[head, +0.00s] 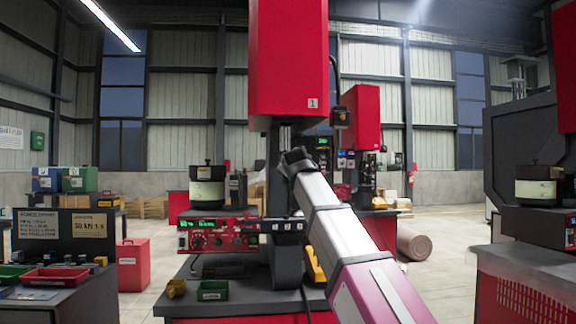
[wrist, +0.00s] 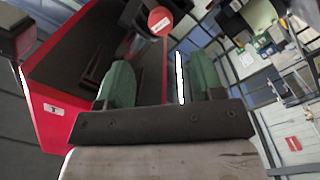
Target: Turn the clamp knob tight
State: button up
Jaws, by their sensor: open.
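My gripper (wrist: 160,75) is open in the wrist view, with two green finger pads apart and nothing between them. A round red knob-like disc (wrist: 160,20) shows beyond the fingertips, apart from them; I take it for the clamp knob, but cannot be sure. In the head view my arm reaches up to the middle press, and the dark wrist end (head: 294,160) is just below the red press head (head: 288,60). The fingers cannot be made out there, and the knob is not visible, perhaps behind the arm.
Another machine (head: 535,150) stands at right.

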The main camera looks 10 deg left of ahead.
jog(key=x, duration=0.9)
jog(key=shift+w, duration=0.2)
jog(key=c, duration=0.9)
